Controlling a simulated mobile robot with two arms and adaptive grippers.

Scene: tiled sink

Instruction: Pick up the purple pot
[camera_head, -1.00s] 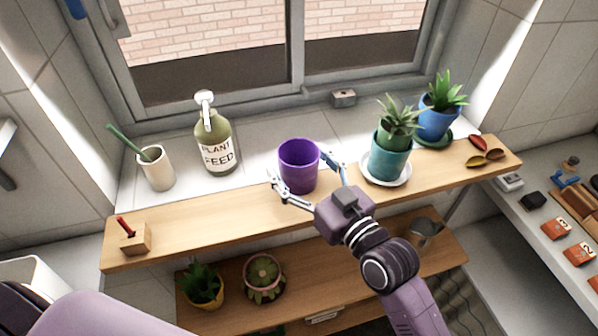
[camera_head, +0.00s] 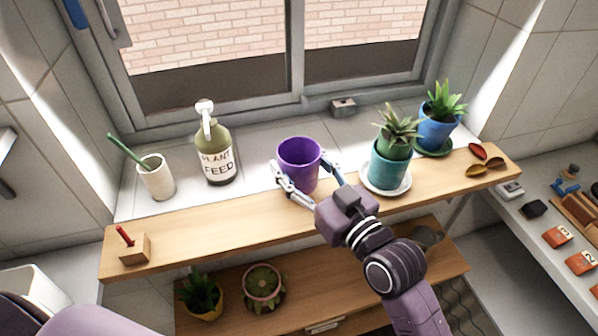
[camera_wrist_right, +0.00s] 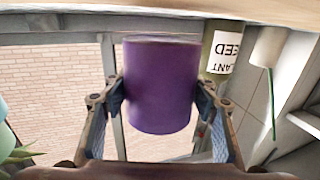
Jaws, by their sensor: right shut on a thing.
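The purple pot (camera_head: 299,161) is an empty, upright cup shape at the wooden shelf, in the middle of the head view. My right gripper (camera_head: 307,175) is shut on it, with one finger on each side of its wall. In the right wrist view the purple pot (camera_wrist_right: 159,88) fills the middle, between the two fingers of the right gripper (camera_wrist_right: 160,100). I cannot tell whether the pot's base still touches the shelf. My left gripper is not in view.
A teal potted plant (camera_head: 389,165) on a white saucer stands close right of the pot. A plant feed bottle (camera_head: 215,150) and a white cup (camera_head: 156,177) stand left.

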